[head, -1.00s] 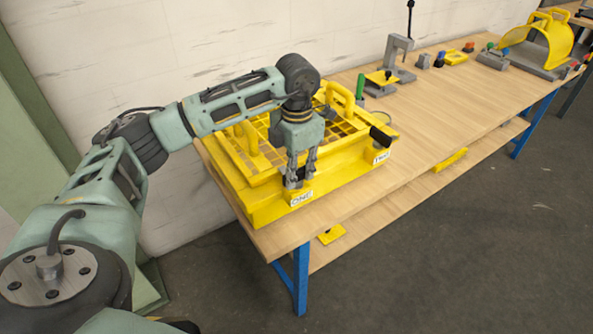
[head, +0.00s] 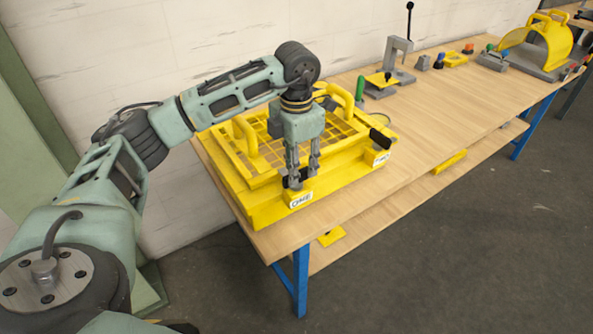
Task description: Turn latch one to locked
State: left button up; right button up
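A yellow box-like fixture (head: 240,208) with a grid top stands on the near end of the bench. Latch one (head: 292,182) is a small dark piece above the label ONE (head: 301,200) at the fixture's front corner. My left gripper (head: 301,181) points down over it with its two fingers apart. The fingertips are at latch one and partly hide it. I cannot tell whether they grip it or only straddle it. My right gripper is not in view.
Yellow handles (head: 246,136) rise from the fixture's top. A green-handled item (head: 360,88) and a grey press (head: 396,60) stand behind it to the right. The wooden bench top (head: 455,110) is clear in front of them. A yellow piece (head: 450,162) lies on the lower shelf.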

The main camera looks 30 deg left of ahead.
pick_arm(q)
notch_tip(320, 180, up, 10)
jog(key=shift+f, duration=0.25)
dwell(0.4)
